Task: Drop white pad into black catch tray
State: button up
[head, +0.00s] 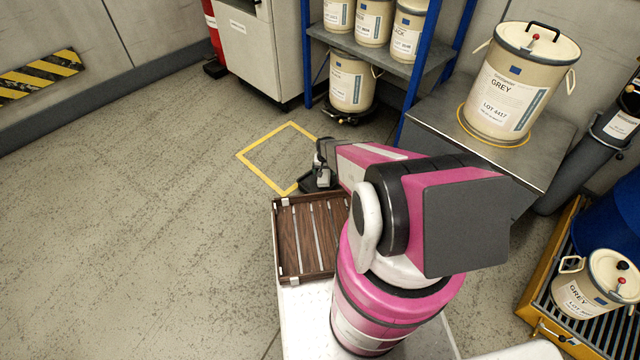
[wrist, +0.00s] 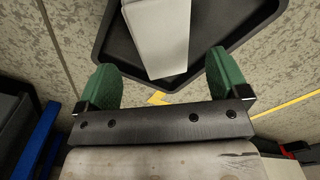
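The white pad (wrist: 160,36) is a pale, folded-looking slab in the wrist view. It lies in or just above the black catch tray (wrist: 112,45); its exact height is hard to tell. In the head view the tray (head: 308,186) shows only in part, on the floor behind my arm. My gripper (wrist: 161,63) has two green fingers spread wide, with clear gaps on both sides of the pad's near end. In the head view my gripper (head: 322,165) is over the tray and partly hidden by my arm.
A yellow floor square (head: 262,140) lies behind the tray. A slatted wooden tray (head: 300,235) is in front of it. A blue-post shelf (head: 395,65) with drums and a metal table (head: 460,145) with a grey-labelled drum (head: 505,90) stand right. The left floor is clear.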

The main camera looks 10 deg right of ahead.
notch_tip(320, 180, up, 11)
dwell(0.8)
